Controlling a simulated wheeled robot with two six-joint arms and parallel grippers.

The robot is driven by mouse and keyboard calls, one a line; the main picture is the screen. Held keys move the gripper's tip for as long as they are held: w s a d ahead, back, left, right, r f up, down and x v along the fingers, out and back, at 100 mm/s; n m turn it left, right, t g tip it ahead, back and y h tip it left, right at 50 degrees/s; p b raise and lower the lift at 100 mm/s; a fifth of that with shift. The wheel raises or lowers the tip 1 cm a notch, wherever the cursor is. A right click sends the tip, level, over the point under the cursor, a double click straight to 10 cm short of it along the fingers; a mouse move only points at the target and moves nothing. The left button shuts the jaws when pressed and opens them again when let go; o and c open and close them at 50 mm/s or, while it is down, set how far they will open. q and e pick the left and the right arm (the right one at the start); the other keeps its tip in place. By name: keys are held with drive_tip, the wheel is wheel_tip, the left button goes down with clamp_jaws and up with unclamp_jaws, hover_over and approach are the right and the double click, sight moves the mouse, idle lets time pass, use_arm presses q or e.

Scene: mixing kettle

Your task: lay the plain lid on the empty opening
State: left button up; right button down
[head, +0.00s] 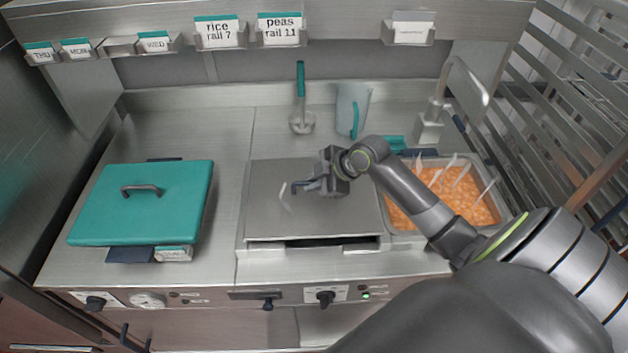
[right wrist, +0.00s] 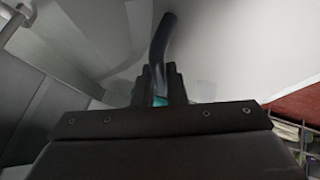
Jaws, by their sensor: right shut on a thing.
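The plain steel lid (head: 330,222) is a flat grey square over the middle bay of the counter. A dark gap shows under part of its front edge; I cannot tell whether it rests fully or sits slightly raised. The opening below is hidden. My right gripper (head: 300,187) is above the lid's middle, shut on its dark handle. In the right wrist view, the curved dark handle (right wrist: 160,50) stands between the fingers of my right gripper (right wrist: 160,85). My left gripper is not in view.
A teal lid (head: 180,205) with a dark handle covers the left bay. A pan of orange food (head: 450,192) with several pale utensils is at right. A teal-handled masher (head: 301,110), a clear jug (head: 351,108) and a tap (head: 430,125) stand behind. Counter between the lids is bare.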

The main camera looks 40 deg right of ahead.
drive_tip(key=shift+f, duration=0.35)
drive_tip(key=shift+f, duration=0.2)
idle(0.4)
drive_tip(key=c, duration=0.9)
unclamp_jaws()
drive_tip(key=shift+s+d+r+p, duration=0.2)
drive_tip(key=shift+s+r+p, duration=0.15)
drive_tip(key=shift+r+p, duration=0.15)
drive_tip(key=shift+p+v, duration=2.35)
drive_tip(key=shift+v, duration=0.55)
drive_tip(key=shift+a, duration=0.1)
